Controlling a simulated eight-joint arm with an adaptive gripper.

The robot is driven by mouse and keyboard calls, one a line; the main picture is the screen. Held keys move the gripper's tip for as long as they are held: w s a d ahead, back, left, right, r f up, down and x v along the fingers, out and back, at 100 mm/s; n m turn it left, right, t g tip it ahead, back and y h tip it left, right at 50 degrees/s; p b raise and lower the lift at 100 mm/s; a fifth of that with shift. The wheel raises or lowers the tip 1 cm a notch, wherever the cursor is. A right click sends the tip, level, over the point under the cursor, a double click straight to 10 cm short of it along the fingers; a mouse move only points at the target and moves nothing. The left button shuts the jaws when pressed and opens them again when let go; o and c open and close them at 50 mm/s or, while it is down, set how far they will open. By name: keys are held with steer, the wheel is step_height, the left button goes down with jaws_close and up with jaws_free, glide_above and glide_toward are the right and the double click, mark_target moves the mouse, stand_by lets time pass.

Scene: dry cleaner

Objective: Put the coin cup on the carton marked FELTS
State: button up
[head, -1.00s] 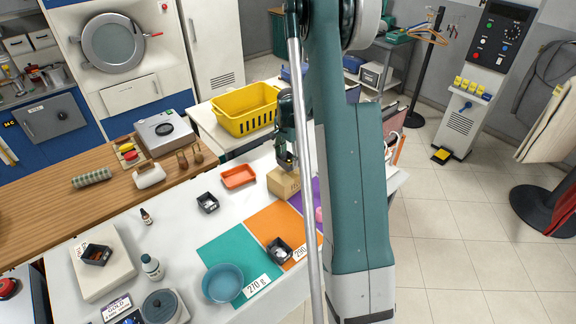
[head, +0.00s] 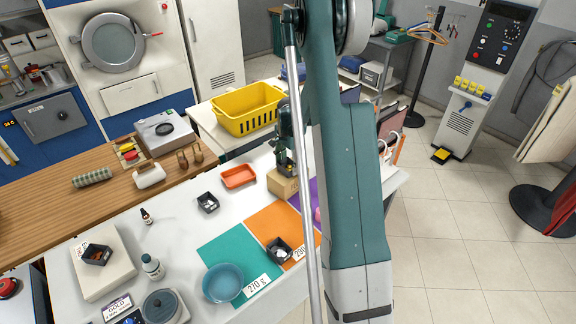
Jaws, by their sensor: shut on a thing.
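My gripper (head: 285,167) is pointing down over the cardboard carton (head: 277,186), with its fingers shut. A small dark thing between the fingers, which I take to be the coin cup, is mostly hidden by them. It is at or just above the carton's top; I cannot tell whether it touches. The carton stands at the back of the white table, partly behind my arm. The marking on its front is too small to read fully.
An orange-red tray (head: 239,176) and a dark cup (head: 207,203) stand left of the carton. Another dark cup (head: 280,251) is on the orange mat (head: 268,222). A blue bowl (head: 223,284) is on the teal mat (head: 236,249). A yellow basket (head: 245,110) stands behind.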

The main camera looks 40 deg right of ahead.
mark_target(288, 170)
steer(key=o, duration=0.9)
steer(key=shift+f, duration=0.1)
steer(key=shift+r+b, duration=0.3)
steer(key=shift+r, duration=5.85)
